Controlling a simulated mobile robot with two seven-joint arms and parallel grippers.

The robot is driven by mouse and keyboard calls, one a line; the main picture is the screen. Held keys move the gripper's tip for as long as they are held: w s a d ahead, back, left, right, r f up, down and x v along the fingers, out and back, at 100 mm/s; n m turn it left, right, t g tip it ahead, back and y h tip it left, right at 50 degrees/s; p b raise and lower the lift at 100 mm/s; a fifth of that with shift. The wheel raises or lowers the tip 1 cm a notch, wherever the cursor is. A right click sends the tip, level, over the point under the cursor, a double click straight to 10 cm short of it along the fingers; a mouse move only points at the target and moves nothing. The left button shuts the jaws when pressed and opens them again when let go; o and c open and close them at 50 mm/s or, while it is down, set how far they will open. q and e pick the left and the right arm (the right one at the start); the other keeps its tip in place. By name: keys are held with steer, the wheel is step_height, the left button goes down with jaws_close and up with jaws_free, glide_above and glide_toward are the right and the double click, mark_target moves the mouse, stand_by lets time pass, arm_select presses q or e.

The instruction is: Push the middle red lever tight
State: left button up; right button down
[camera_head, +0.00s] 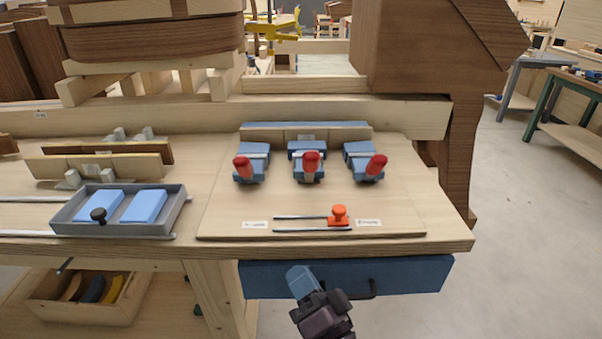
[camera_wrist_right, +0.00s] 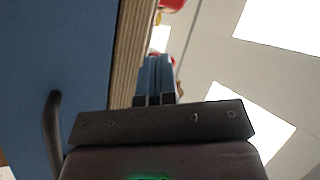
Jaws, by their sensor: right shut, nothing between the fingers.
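Three blue clamps with red levers stand in a row on a wooden board (camera_head: 390,215) on the bench. The middle red lever (camera_head: 311,161) stands upright on its blue clamp, between the left red lever (camera_head: 243,166) and the right red lever (camera_head: 376,165), which leans to the right. My right gripper (camera_head: 299,279) is shut and empty in front of the blue drawer, below the bench edge and well short of the levers. In the right wrist view its blue fingers (camera_wrist_right: 155,80) are together, pointing up past the bench edge. My left gripper is not in view.
An orange-red slider knob (camera_head: 339,215) sits on rails at the board's front. A grey tray (camera_head: 180,206) with blue blocks lies to the left. The blue drawer (camera_head: 415,277) has a dark handle (camera_wrist_right: 52,130) beside my right gripper. A wooden beam runs behind the clamps.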

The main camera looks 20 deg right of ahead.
step_height(320, 180, up, 3)
steer(key=w+m+t+h, duration=0.2)
steer(key=m+t+h, duration=0.2)
steer(key=m+h, duration=0.3)
steer(key=m+h+p, duration=0.2)
steer(key=m+h, duration=0.3)
steer(key=m, duration=0.2)
glide_toward(304, 161)
steer(key=shift+g, duration=0.4)
steer(key=x, duration=0.6)
steer(key=shift+a+r, duration=0.1)
steer(key=shift+r, duration=0.4)
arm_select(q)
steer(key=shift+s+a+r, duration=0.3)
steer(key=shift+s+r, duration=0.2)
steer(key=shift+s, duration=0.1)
arm_select(e)
steer(key=shift+w+r, duration=0.2)
steer(key=shift+w, duration=0.25)
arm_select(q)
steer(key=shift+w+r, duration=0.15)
arm_select(e)
steer(key=shift+r, duration=0.1)
